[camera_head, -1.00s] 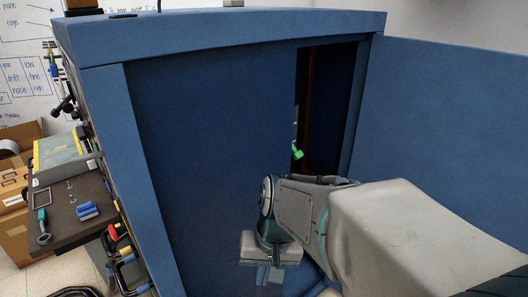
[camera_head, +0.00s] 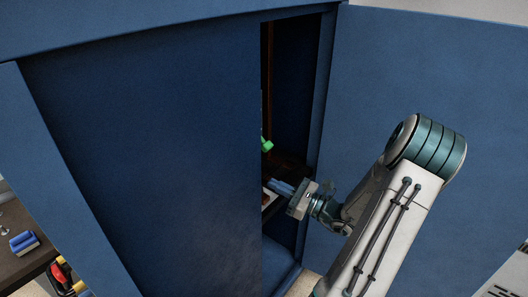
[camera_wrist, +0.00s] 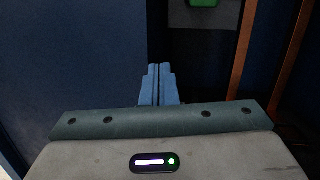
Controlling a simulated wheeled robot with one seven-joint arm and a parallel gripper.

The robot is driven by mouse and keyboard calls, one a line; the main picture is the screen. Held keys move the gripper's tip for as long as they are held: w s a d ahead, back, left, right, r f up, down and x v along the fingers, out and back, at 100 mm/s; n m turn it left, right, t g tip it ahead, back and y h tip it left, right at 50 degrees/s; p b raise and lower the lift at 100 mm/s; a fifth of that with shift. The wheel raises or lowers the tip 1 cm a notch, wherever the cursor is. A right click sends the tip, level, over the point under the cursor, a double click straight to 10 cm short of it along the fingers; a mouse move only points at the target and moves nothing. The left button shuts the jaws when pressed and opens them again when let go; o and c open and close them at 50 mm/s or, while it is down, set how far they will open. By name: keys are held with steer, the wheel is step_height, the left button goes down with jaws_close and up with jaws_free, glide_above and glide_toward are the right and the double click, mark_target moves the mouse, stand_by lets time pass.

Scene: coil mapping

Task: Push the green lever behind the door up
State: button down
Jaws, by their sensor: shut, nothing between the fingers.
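The green lever (camera_head: 266,145) shows inside the blue cabinet, just past the edge of the blue door panel (camera_head: 150,150), which hides part of it. In the wrist view a green part (camera_wrist: 203,3) on a grey box (camera_wrist: 203,16) sits at the top edge, ahead and slightly right of my fingers. My gripper (camera_head: 272,184) is at the cabinet opening, below the lever and apart from it. Its blue fingers also show in the wrist view (camera_wrist: 158,84), shut together and empty.
The opening is a narrow dark gap between the door panel and the right frame (camera_head: 318,100). Another blue panel (camera_head: 430,70) stands on the right. Brown upright strips (camera_wrist: 245,60) are inside. A side shelf (camera_head: 15,265) with a blue item is at lower left.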

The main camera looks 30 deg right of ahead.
steer(key=d+m+t+h, duration=0.1)
steer(key=d+m, duration=0.1)
steer(key=d, duration=0.1)
steer(key=d+m+t+h, duration=0.1)
steer(key=shift+d+f+t+h, duration=0.3)
steer(key=shift+d, duration=0.05)
steer(key=shift+w, duration=0.1)
steer(key=w+a+r+p, duration=0.2)
steer(key=w+r, duration=0.4)
steer(key=shift+w+a, duration=0.25)
steer(key=shift+w, duration=0.15)
steer(key=shift+d+r+p, duration=0.1)
steer(key=shift+p, duration=0.2)
